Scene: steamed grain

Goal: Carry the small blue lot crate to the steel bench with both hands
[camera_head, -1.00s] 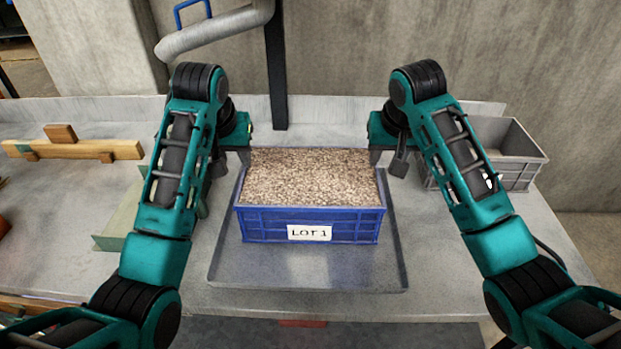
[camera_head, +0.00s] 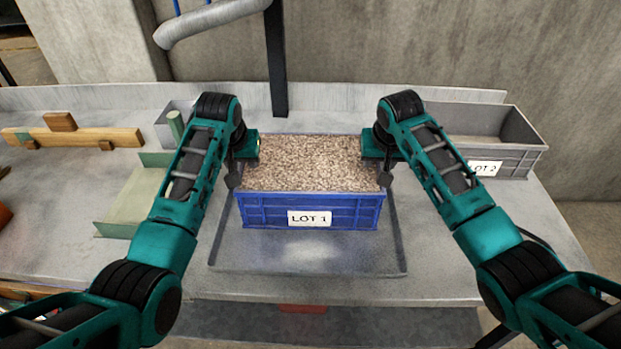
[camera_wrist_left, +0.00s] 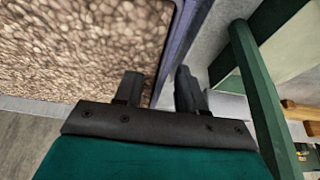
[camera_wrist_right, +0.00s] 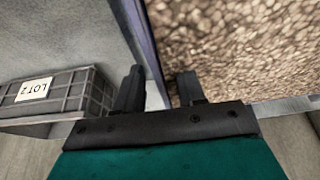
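The small blue lot crate (camera_head: 262,213), labelled LOT 1, is full of pale brown grain (camera_head: 312,162). It stands upright in a shallow grey tray (camera_head: 308,259) on a grey worktop. My left gripper (camera_wrist_left: 158,88) is open at the crate's left wall, whose rim runs between its two fingers with gaps showing. My right gripper (camera_wrist_right: 160,86) is open at the right wall, with that rim between its fingers. In the head view the left gripper (camera_head: 236,172) and right gripper (camera_head: 384,172) are partly hidden by my arms. I cannot tell which surface is the steel bench.
A grey LOT 2 crate (camera_head: 512,158) stands at the right, beyond my right arm. A green tray-like piece (camera_head: 128,208) and a wooden bar (camera_head: 95,137) lie at the left. A pipe (camera_head: 215,20) and dark post (camera_head: 277,70) rise behind the crate.

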